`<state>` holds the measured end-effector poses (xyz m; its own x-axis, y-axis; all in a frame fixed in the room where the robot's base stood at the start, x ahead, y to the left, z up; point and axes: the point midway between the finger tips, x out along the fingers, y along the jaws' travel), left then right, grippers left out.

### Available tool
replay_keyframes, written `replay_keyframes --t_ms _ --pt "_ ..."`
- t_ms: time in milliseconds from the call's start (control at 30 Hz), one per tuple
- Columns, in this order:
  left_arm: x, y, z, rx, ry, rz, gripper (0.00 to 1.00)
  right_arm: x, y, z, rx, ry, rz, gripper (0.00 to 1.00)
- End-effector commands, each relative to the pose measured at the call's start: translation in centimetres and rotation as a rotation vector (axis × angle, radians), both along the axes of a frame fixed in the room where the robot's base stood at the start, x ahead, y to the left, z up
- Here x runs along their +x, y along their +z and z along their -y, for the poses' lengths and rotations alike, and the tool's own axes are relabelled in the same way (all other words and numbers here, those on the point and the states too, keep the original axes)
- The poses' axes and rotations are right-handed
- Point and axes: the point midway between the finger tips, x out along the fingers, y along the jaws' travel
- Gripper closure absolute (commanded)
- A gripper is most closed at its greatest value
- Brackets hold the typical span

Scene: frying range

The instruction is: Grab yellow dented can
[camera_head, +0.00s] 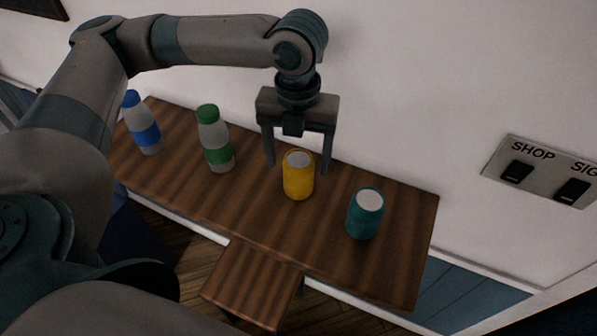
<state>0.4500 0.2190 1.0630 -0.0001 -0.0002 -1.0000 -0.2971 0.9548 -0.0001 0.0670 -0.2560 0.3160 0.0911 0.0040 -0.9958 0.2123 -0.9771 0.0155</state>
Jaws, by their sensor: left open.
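A yellow can (298,178) with a pale top stands upright on the wooden table, right of the middle. Whether it is dented cannot be made out at this size. My left gripper (298,168) is open and points down, with its two fingers apart above and behind the can. The fingertips show to the left and right of the can's top, and no contact is clear. My right gripper does not show.
A teal can (364,215) stands right of the yellow can. A green-capped bottle (215,140) and a blue-capped bottle (142,125) stand to the left. The wooden table (398,262) runs along a white wall with a switch panel (544,172). A lower wooden stool (250,284) is in front.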

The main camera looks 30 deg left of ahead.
Motion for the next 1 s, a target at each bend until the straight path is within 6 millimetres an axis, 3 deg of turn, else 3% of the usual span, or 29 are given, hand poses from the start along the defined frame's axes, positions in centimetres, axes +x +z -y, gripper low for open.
replay_keyframes --t_ms 367,700,1000 --pt "0.0 -0.5 0.0 0.0 0.001 -0.003 0.29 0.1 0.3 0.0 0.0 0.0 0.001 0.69" --pt "0.0 -4.4 0.1 0.001 0.001 -0.003 0.29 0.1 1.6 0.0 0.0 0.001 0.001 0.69" --pt "0.1 -5.2 0.1 0.0 0.001 0.0 0.29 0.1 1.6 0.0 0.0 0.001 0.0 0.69"
